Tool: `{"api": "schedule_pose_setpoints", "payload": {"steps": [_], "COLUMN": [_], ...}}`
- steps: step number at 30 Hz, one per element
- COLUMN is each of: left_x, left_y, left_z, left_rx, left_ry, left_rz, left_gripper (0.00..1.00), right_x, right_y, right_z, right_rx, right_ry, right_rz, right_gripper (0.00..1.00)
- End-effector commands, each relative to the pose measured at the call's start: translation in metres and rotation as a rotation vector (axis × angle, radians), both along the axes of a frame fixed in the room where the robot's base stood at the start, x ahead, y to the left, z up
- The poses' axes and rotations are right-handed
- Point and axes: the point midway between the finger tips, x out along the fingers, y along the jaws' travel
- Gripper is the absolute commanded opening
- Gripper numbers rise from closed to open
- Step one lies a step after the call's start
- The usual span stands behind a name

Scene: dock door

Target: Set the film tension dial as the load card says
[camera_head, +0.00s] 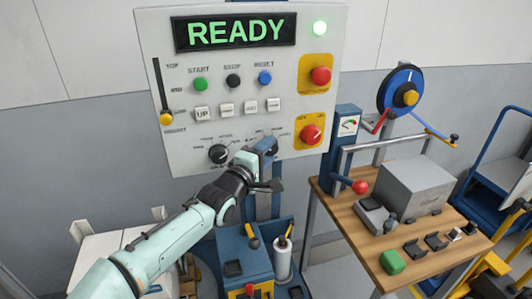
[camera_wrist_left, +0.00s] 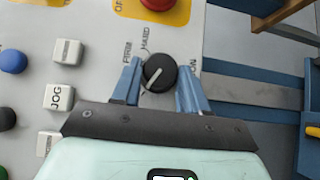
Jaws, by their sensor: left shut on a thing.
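The film tension dial (camera_wrist_left: 159,71) is a black round knob with a white pointer line. Words around it in the left wrist view include FIRM and HARD. The pointer slants toward the lower left of that view. My left gripper (camera_wrist_left: 158,82) has its blue fingers on either side of the dial and is shut on it. In the head view the dial (camera_head: 271,147) is mostly hidden by my left gripper (camera_head: 262,152), at the panel's lower right. I cannot make out a load card. My right gripper is not in view.
Another black knob (camera_head: 218,154) sits left of the gripper. A red knob on a yellow plate (camera_head: 311,135) is close on the right. A wooden bench (camera_head: 345,207) with a grey box (camera_head: 415,188) stands right.

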Motion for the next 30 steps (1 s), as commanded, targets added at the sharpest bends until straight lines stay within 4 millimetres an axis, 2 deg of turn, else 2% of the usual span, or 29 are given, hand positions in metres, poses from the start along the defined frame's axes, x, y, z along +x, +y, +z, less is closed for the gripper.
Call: {"api": "schedule_pose_setpoints", "payload": {"steps": [11, 30], "left_x": [0.000, 0.002], "left_y": [-0.001, -0.007], "left_z": [0.007, 0.017], "left_rx": [0.163, 0.735], "left_ry": [0.054, 0.234], "left_rz": [-0.002, -0.002], "left_gripper": [0.13, 0.13], "right_x": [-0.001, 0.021], "right_y": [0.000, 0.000], "right_z": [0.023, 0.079], "right_rx": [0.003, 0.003], "right_ry": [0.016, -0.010], "right_rz": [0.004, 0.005], "right_gripper": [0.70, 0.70]}}
